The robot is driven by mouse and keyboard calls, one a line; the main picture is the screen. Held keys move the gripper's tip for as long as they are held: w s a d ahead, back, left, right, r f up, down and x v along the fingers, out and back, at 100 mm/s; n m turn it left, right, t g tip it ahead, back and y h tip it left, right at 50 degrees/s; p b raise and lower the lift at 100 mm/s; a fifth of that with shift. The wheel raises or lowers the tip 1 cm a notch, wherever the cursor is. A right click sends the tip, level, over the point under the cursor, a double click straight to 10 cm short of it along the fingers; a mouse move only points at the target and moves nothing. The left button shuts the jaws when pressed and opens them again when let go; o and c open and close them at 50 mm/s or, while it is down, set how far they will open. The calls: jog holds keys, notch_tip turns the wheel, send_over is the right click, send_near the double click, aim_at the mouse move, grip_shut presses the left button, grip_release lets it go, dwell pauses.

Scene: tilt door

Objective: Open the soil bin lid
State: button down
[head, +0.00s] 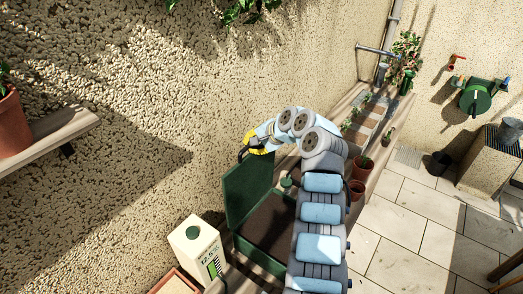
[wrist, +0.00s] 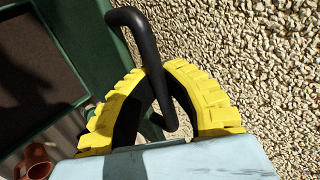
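The soil bin (head: 262,262) is a green box against the wall, with dark soil (head: 270,222) showing inside. Its green lid (head: 245,190) stands raised, close to upright, on the bin's left side. A black bent handle (wrist: 135,22) is at the lid's upper edge. My gripper (head: 256,147) is at the top of the lid. In the wrist view its yellow fingers close in on both sides of the handle, which passes between their tips.
A cream carton (head: 195,245) with a green cap stands just left of the bin. Terracotta pots (head: 362,167) stand right of my arm. The rough wall (head: 200,100) is close behind the lid. A wooden shelf (head: 45,138) holds a pot at far left. The paved floor (head: 400,225) is mostly clear.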

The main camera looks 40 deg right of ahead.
jog(key=w+a+b, duration=0.1)
jog(key=w+b, duration=0.2)
jog(key=w, duration=0.4)
jog(key=shift+a, duration=0.25)
dwell(0.4)
jog(key=shift+w+f, duration=0.1)
dwell(0.5)
jog(key=c, duration=1.4)
grip_release()
jog(key=shift+w, duration=0.15)
